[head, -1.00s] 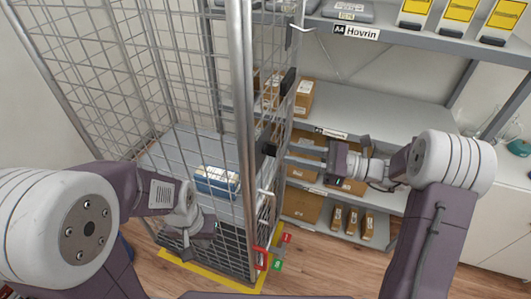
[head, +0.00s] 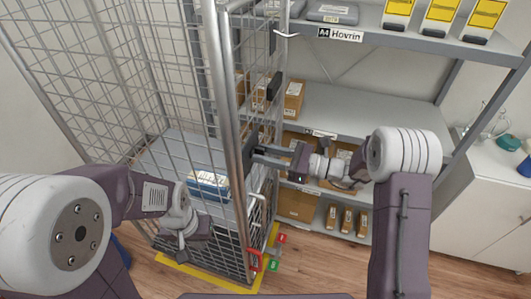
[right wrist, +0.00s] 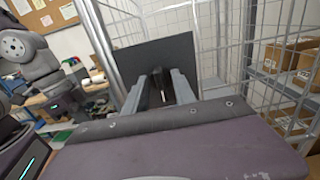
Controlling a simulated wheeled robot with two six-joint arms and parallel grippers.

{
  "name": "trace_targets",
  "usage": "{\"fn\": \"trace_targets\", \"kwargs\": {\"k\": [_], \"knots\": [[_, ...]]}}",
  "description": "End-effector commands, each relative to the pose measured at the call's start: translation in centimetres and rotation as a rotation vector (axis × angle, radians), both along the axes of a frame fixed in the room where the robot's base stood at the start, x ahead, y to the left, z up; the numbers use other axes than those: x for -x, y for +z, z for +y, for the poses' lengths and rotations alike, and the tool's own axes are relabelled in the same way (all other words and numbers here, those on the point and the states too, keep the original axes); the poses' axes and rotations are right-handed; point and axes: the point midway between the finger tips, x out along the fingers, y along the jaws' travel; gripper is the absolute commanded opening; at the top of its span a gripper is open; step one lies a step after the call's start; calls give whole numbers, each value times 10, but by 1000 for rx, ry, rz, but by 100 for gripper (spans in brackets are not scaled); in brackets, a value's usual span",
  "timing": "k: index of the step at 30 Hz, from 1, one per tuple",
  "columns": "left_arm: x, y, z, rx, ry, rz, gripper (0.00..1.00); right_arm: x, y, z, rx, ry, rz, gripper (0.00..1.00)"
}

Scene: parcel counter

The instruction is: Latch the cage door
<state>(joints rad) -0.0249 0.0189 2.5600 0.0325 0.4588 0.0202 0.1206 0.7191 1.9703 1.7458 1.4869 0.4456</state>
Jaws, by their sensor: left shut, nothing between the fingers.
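The wire-mesh roll cage (head: 222,130) stands left of centre in the head view, with a thick grey upright post at its near corner. A mesh panel runs back from this post; I cannot tell if it is the door or whether it is fully closed. My right gripper (head: 262,156) is open at that panel, its fingers pointing left at a dark plate. In the right wrist view, a dark plate (right wrist: 155,58) stands beyond the fingers and a small black part (right wrist: 166,88) shows between them. My left gripper (head: 190,238) is shut and empty in front of the cage's lower mesh.
A blue-and-white parcel (head: 208,184) lies inside the cage. Shelving (head: 350,105) with cardboard boxes stands close on the right. Red and green tags (head: 273,265) show at the cage's foot, beside yellow floor tape (head: 205,280). A white cabinet (head: 490,200) stands far right.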

Motion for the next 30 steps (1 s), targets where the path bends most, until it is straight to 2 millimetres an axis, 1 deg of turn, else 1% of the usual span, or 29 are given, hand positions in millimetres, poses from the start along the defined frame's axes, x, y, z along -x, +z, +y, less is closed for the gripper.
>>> {"fn": "trace_targets", "kwargs": {"k": [2, 3, 5, 6, 12, 17, 23, 30], "knots": [[0, 0, 0, 0, 0, 0, 0, 0, 0, 0, 0, 0, 0, 32], [0, 0, 0, 0, 0, 0, 0, 0, 0, 0, 0, 0, 0, 21], [0, 0, 0, 0, 0, 0, 0, 0, 0, 0, 0, 0, 0, 4], [0, 0, 0, 0, 0, 0, 0, 0, 0, 0, 0, 0, -1, 0], [0, -1, 0, 0, 0, 0, 0, 0, 0, -1, 1, 0, -3, 0], [0, -7, 0, 0, 0, 0, 0, 0, -2, -1, 11, 0, -32, 0], [0, -25, 0, 0, 0, 0, 0, 1, -5, 0, 44, -1, -135, 0], [0, -59, 0, 0, 0, 0, 0, 2, -8, 0, 109, 0, -340, 0]]}}
